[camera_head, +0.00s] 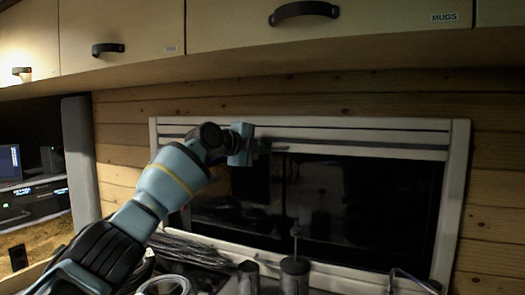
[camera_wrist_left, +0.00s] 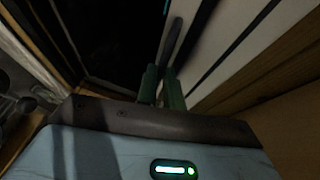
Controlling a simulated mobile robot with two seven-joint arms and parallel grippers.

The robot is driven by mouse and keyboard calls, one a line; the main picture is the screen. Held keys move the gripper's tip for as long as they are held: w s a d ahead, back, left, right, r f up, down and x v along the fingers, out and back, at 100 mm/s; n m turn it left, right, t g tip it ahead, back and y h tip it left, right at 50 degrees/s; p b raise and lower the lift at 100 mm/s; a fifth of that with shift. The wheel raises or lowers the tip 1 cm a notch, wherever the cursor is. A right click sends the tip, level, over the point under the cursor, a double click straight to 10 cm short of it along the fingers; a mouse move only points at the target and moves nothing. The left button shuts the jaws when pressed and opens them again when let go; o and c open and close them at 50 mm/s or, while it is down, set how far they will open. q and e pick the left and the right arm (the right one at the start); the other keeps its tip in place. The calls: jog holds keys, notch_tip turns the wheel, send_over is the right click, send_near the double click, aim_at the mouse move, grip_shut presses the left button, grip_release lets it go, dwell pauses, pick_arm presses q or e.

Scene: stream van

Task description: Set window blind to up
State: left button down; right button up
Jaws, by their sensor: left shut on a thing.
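The window blind (camera_head: 360,141) is a narrow band of pale and dark strips across the top of the window (camera_head: 350,195). Below it the dark glass is bare. My left gripper (camera_head: 268,147) is at the blind's lower edge, left of the window's middle. In the left wrist view its green fingers (camera_wrist_left: 163,84) are shut on a thin dark grey piece (camera_wrist_left: 173,40) that seems to be the blind's bottom bar or handle. The exact grip is partly hidden by the fingers. My right gripper is not in view.
Overhead cabinets (camera_head: 385,25) with dark handles hang just above the window. Below it stand dark cylindrical containers (camera_head: 295,272) and a thin tap-like metal piece (camera_head: 412,281). A grey pillar (camera_head: 80,160) is at the left.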

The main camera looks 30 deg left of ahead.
pick_arm(q)
jog(key=c, duration=1.5)
grip_release()
jog(key=shift+s, duration=0.1)
jog(key=shift+v, duration=3.8)
jog(key=shift+a, duration=0.1)
jog(key=shift+f, duration=0.1)
